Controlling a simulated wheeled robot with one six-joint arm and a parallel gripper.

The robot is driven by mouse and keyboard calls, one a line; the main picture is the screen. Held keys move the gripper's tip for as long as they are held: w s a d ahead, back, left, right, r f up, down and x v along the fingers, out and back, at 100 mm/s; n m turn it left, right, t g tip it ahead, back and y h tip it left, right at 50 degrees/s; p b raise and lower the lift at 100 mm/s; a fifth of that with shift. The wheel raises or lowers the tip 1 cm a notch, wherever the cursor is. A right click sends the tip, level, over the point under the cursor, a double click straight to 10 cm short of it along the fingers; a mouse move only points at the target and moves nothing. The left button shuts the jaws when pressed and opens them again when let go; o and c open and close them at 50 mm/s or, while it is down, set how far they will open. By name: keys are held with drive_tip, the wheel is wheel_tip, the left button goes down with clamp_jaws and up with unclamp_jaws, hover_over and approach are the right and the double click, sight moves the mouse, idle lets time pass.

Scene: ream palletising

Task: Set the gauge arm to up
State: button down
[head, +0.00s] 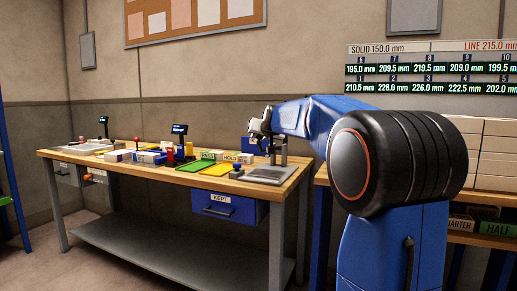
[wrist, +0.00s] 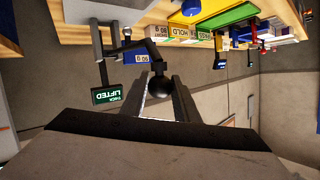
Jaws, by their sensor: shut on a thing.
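The gauge stands at the right end of the workbench, with a grey base plate (head: 266,175) and an upright post (head: 283,152). In the wrist view, which is upside down, its dark gauge arm (wrist: 152,52) ends in a black ball knob (wrist: 158,80). My gripper (wrist: 160,88) is shut on this knob, one finger on each side. In the head view my gripper (head: 259,124) is at the gauge, partly hidden by its own wrist.
A blue KEPT drawer (head: 228,206) hangs below. Stacked reams (head: 490,150) stand at the right, behind my arm.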

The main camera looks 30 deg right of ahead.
drive_tip(key=w+d+r+g, duration=0.1)
drive_tip(key=w+d+r, duration=0.1)
drive_tip(key=r, duration=0.3)
drive_tip(key=w+d+r+m+g+y, duration=0.1)
drive_tip(key=w+d+r, duration=0.2)
drive_tip(key=r, duration=0.3)
drive_tip(key=shift+d+r, duration=0.3)
drive_tip(key=shift+d, duration=0.55)
drive_tip(key=c, duration=1.4)
unclamp_jaws()
drive_tip(key=v, duration=1.7)
drive_tip(key=shift+d+r, duration=0.25)
